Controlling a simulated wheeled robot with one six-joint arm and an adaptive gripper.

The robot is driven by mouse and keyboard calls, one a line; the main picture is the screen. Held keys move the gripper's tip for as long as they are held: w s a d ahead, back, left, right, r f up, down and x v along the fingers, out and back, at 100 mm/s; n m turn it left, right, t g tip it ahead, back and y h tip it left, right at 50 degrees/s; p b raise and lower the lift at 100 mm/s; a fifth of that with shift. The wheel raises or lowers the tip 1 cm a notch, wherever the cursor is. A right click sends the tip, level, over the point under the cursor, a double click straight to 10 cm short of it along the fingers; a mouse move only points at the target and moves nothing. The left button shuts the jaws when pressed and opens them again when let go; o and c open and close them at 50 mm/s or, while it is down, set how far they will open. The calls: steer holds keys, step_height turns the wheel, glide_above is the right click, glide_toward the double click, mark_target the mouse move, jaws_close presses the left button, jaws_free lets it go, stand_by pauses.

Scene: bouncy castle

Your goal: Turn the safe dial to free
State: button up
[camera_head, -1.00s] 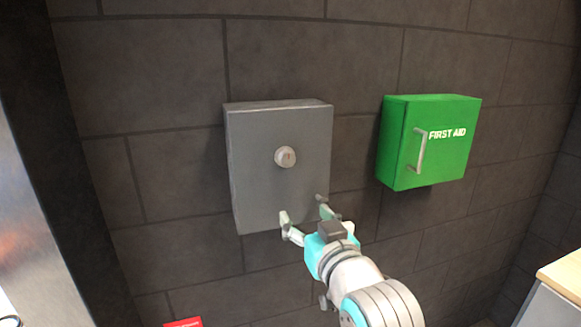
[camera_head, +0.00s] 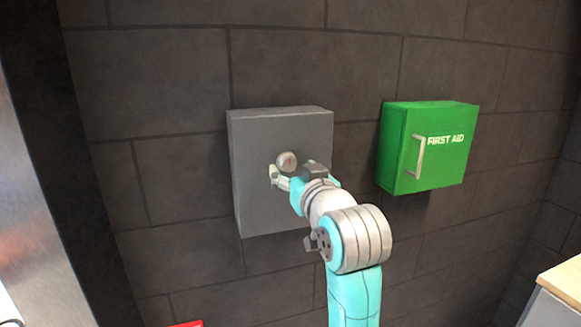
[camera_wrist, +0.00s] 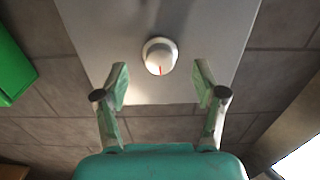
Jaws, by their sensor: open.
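The grey safe (camera_head: 256,205) is mounted on the dark wall, its front face toward me. Its round white dial (camera_head: 287,161) sits on the upper middle of that face. In the wrist view the dial (camera_wrist: 159,56) shows a red mark at its lower edge in that picture, and the safe face (camera_wrist: 110,30) lies behind it. My gripper (camera_head: 289,176) is in front of the safe, close below the dial in the head view. In the wrist view my gripper (camera_wrist: 161,82) is open and empty, one finger toward each side, with the dial just beyond the fingertips and apart from them.
A green first aid box (camera_head: 430,150) with a handle hangs on the wall to the right; its edge also shows in the wrist view (camera_wrist: 12,70). A light-topped cabinet (camera_head: 562,283) stands at lower right. A red object (camera_head: 187,324) is at the bottom edge.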

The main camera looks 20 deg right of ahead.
mark_target(288, 163)
steer(key=shift+w, duration=1.35)
steer(key=c, duration=1.2)
steer(key=shift+o, duration=0.2)
